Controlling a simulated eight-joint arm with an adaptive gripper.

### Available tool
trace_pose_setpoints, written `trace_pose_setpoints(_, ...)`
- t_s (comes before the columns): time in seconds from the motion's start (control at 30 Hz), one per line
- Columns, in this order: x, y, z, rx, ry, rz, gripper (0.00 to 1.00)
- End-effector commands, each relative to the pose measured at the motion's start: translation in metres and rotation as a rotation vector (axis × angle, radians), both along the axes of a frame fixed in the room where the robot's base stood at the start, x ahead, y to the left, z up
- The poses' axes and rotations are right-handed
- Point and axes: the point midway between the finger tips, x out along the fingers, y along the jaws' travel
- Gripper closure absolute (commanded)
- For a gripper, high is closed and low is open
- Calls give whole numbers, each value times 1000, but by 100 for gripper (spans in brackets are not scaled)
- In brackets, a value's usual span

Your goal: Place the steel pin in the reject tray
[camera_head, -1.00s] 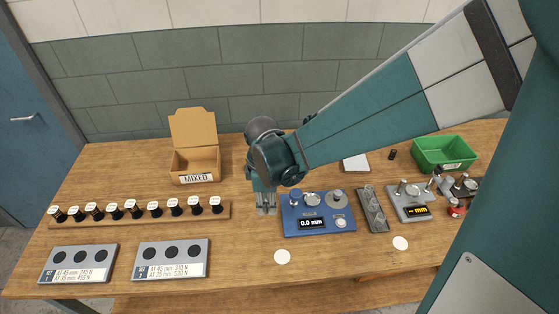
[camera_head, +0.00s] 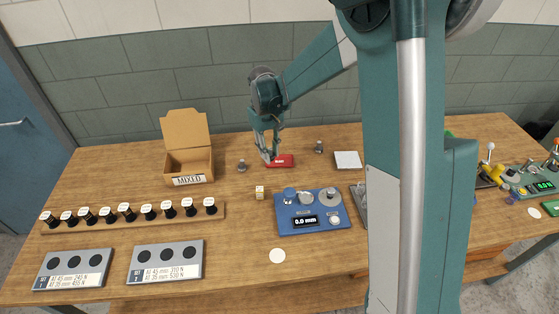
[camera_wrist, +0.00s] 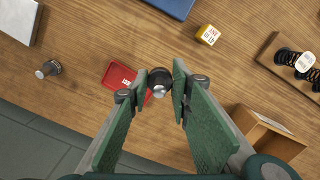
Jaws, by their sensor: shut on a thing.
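My gripper (camera_head: 266,160) points down at the back middle of the table, at the left end of the small red tray (camera_head: 284,161) with a white label. In the wrist view, my gripper (camera_wrist: 160,80) is shut on a small dark cylinder with a bright end, the steel pin (camera_wrist: 159,83). The pin appears at the right edge of the red tray (camera_wrist: 118,72); its height over it is hard to tell. In the head view, the pin is hidden by the fingers.
A similar small post (camera_head: 319,147) stands right of the tray, and another (camera_head: 241,166) stands left of it. A yellow block (camera_head: 260,192), a blue gauge (camera_head: 330,238) and the MIXED box (camera_head: 190,162) are nearby. Springs stand in a rack (camera_head: 130,222) at left.

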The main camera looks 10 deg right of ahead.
Motion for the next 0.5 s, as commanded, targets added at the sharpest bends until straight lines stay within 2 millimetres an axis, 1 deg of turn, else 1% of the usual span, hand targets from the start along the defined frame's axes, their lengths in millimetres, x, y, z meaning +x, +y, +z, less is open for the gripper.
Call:
trace_pose_setpoints(0.03, 12, -6, 0, -1, 5, -53, 93)
trace_pose_setpoints(0.2, 47, -24, -2, -3, 15, -230, 93)
trace_pose_setpoints(0.3, 62, -33, -4, -1, 21, -316, 93)
trace_pose_setpoints(0.5, 81, -44, -5, 0, 30, -422, 93)
